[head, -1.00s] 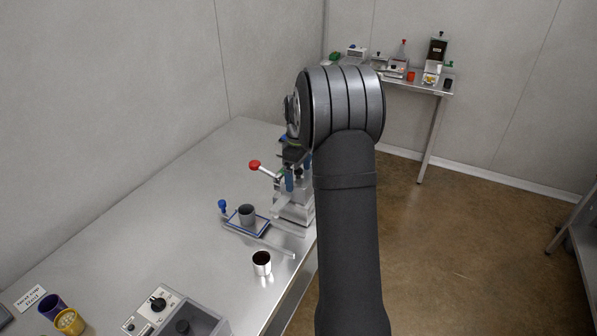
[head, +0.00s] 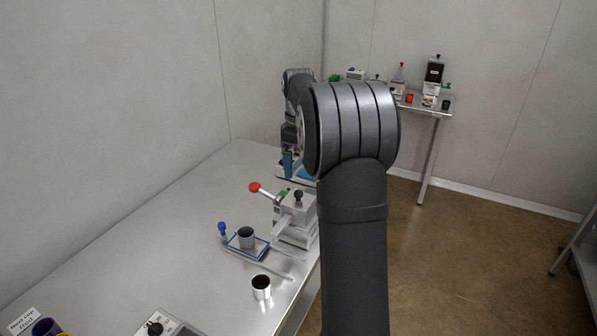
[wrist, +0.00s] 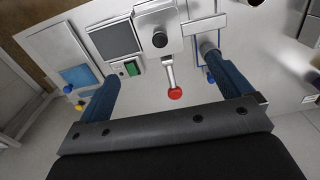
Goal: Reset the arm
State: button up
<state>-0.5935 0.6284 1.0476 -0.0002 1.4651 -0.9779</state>
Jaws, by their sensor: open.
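My gripper (wrist: 160,88) is open and empty in the wrist view, with its two blue fingers spread wide apart. Between and beyond the fingers is a grey machine with a black knob (wrist: 160,40) and a red-ended lever (wrist: 175,93). In the head view my arm crosses the middle, and my gripper is partly hidden behind my own arm links, above the far part of the steel table (head: 160,225). The same machine (head: 297,215) stands in front of it there, its red lever end (head: 254,187) pointing left.
A grey cup (head: 246,237) stands on a blue-edged plate by the machine. A metal cup with dark contents (head: 261,287) stands nearer, close to the table's right edge. A side table (head: 425,104) with several items is at the back. The table's left part is clear.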

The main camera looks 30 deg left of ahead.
aim_at(299, 192)
jog(key=shift+r, duration=0.25)
notch_tip(299, 192, down, 13)
jog(key=shift+r, duration=0.4)
dwell(0.4)
